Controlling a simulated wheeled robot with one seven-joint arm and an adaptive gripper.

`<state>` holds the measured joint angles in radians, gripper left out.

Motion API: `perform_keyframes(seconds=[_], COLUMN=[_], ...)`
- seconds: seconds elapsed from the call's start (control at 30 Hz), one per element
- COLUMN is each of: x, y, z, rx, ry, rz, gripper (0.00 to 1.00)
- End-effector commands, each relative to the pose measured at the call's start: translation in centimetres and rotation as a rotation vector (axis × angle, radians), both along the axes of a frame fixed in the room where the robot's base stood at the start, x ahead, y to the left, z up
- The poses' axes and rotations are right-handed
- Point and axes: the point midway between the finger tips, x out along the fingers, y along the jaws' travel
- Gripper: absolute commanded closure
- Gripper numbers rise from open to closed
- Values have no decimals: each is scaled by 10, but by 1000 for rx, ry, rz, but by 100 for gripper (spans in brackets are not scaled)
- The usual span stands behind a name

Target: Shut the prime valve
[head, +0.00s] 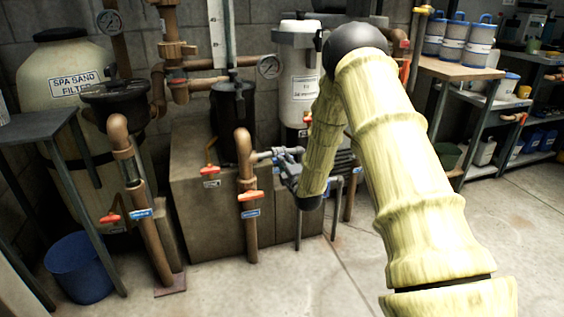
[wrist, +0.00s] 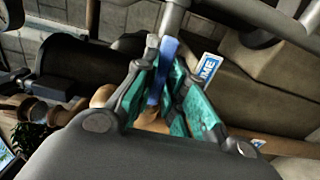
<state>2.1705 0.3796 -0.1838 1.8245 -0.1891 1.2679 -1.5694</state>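The prime valve shows in the wrist view as a blue lever handle (wrist: 168,50), with a blue and white tag reading "ME" (wrist: 208,67) at its right. My gripper (wrist: 167,72) has its teal finger pads drawn close on both sides of the blue handle and looks shut on it. The lower end of the handle is partly hidden between the pads. In the head view my gripper (head: 283,158) is small, beside the copper pipe near the middle, and the blue handle cannot be made out there.
A copper pipe with a red-handled valve (head: 250,196) stands just left of my gripper. A dark pump pot (head: 232,118) and a white canister (head: 301,85) are behind. A sand filter (head: 65,85) and blue bucket (head: 79,268) are at left. Floor in front is clear.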

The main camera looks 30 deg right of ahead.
Motion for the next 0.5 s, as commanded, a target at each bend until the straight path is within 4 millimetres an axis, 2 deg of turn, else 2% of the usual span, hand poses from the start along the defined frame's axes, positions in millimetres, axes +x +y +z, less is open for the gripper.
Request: perform_keyframes(seconds=[0.5], x=[-1], y=[0], z=[0], rx=[34], ry=[-6], rz=[-1], gripper=[100])
